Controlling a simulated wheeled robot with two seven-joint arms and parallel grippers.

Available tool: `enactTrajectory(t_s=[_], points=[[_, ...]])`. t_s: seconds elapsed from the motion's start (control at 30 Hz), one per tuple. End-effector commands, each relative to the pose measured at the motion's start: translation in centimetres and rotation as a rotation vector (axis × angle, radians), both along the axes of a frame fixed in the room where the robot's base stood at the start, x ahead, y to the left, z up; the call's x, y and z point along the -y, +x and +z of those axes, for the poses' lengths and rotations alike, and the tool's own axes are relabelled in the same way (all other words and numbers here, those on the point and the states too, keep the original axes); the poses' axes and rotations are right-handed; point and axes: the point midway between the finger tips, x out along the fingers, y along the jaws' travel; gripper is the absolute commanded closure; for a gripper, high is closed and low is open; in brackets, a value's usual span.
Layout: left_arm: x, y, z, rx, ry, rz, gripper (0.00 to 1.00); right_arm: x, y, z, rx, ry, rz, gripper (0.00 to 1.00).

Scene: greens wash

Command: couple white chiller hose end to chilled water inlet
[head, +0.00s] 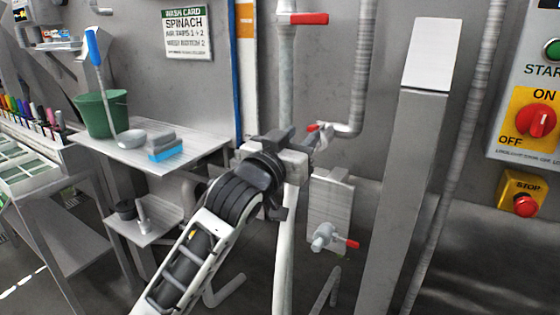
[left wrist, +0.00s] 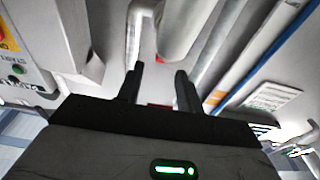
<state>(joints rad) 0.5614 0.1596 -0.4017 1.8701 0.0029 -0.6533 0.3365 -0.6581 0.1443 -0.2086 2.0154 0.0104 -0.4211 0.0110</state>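My left gripper (head: 290,140) is raised in front of the wall pipes in the head view. Its two fingers stand apart in the left wrist view (left wrist: 160,88), with no hose seen between them. Just beyond the fingertips in the head view is a grey fitting with a red handle (head: 313,127), at the lower end of a bent pipe. Lower right, a grey valve outlet (head: 322,238) with a red handle sticks out of a wall plate. I cannot tell which fitting is the chilled water inlet. I cannot make out the white hose end for certain. My right gripper is not in view.
A steel shelf (head: 190,152) at left holds a green bucket (head: 103,115), a ladle and a blue-and-grey sponge. A grey post (head: 408,170) stands right of the pipes. A control panel (head: 525,90) and a stop button (head: 525,205) are at far right.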

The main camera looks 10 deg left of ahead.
Motion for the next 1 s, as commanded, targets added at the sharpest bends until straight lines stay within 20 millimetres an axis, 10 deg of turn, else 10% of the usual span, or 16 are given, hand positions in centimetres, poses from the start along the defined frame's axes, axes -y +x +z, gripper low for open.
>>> enactTrajectory(t_s=[0.33,0.83,1.0], points=[[-2.0,-6.1,-1.0,-0.004,0.0,0.0,0.64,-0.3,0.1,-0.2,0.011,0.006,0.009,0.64],[-2.3,-7.0,-1.3,-0.009,0.001,0.001,0.64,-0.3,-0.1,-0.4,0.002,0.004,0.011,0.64],[-2.7,-7.4,-7.0,-0.103,0.013,0.009,0.64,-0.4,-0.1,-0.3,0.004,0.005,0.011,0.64]])
